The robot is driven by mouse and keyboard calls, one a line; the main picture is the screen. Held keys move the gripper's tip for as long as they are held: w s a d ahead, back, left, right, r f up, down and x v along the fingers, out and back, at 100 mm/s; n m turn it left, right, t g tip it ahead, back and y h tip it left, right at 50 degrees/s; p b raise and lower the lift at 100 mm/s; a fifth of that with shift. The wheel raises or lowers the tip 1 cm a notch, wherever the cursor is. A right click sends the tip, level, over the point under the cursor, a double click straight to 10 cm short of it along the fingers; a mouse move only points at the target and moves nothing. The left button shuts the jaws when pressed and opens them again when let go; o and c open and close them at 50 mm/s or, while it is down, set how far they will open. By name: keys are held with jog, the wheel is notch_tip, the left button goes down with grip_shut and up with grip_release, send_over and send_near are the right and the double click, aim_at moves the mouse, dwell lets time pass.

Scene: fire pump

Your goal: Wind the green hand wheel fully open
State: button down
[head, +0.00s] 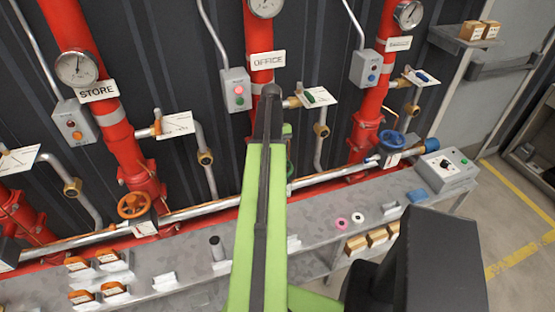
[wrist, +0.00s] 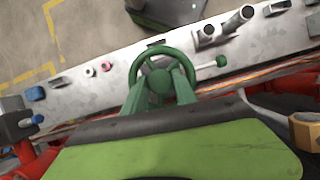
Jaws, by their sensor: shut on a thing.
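The green hand wheel (wrist: 165,49) shows near the middle of the wrist view, with its round rim and hub in sight. My gripper (wrist: 160,83) reaches to it from below in that view, one green finger on each side of the hub. The fingers are shut on the wheel; their exact contact with it is hard to make out. In the head view my green arm covers most of the wheel and the gripper, below the OFFICE sign (head: 267,60).
Red pipes rise behind. A grey bench (head: 335,213) with small parts runs in front, with a control box (head: 446,168) at its right end.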

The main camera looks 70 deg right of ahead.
jog(key=n, duration=0.2)
jog(key=n+g+h, duration=0.1)
jog(key=n, duration=0.1)
jog(key=shift+a+n, duration=0.3)
jog(key=shift+a, duration=0.1)
jog(key=n+g+h, duration=0.1)
jog(key=n, duration=0.2)
jog(key=shift+s, duration=0.1)
jog(key=shift+d, duration=0.15)
jog(key=shift+n, duration=0.4)
jog(key=n+h, duration=0.1)
jog(key=n, duration=0.2)
jog(key=shift+a+h, duration=0.35)
jog(key=shift+h, duration=0.05)
jog(key=n+h, duration=0.1)
jog(key=n, duration=0.3)
jog(key=shift+d, duration=0.1)
jog(key=shift+d+n+h, duration=0.15)
jog(key=shift+n+h, duration=0.15)
